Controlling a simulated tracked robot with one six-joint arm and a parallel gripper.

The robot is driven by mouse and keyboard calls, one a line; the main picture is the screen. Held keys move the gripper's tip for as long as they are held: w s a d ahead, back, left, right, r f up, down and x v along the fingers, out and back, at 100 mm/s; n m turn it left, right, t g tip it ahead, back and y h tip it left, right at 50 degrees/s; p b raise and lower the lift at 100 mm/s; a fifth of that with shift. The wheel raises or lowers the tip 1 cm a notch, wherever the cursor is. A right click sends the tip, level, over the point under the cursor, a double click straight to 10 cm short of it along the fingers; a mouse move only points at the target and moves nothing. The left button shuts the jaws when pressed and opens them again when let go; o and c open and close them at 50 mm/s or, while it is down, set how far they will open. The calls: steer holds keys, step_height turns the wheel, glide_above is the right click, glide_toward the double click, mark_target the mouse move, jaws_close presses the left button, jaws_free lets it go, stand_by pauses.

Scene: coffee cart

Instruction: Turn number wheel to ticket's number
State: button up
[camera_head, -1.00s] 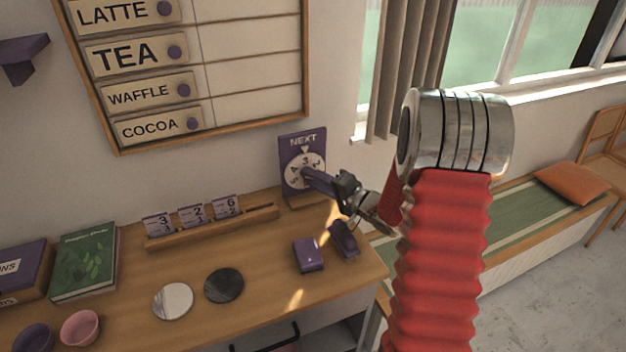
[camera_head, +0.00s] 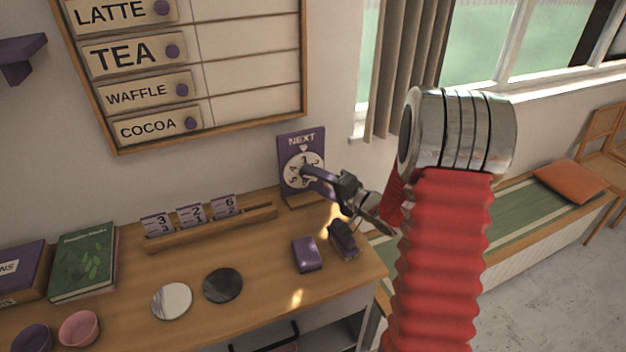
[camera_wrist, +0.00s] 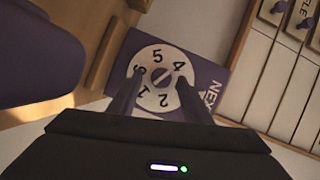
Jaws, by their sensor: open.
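The white number wheel (camera_head: 297,160) is mounted on a purple NEXT board (camera_head: 288,140) at the right of the counter. In the wrist view the wheel (camera_wrist: 152,60) shows 5, 4, 2 and 1; a numeral at its left edge is partly covered. The place nearest NEXT is behind a finger. The numeral under the pointer is too small to read surely in the head view. My gripper (camera_head: 308,177) is at the wheel face, its open fingers (camera_wrist: 157,88) apart across the wheel; contact cannot be told. Tickets reading 3 (camera_head: 156,223), 2 (camera_head: 191,215) and 6 (camera_head: 224,206) stand in a wooden rail (camera_head: 215,233).
A purple block (camera_head: 307,254) and a dark purple item (camera_head: 343,240) lie beneath my gripper. Two round discs, a green book (camera_head: 84,262) and two cups stand further left. The menu board (camera_head: 250,70) hangs above. The front middle counter is clear.

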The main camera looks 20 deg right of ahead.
steer(key=v, duration=1.3)
steer(key=shift+s+f, duration=0.1)
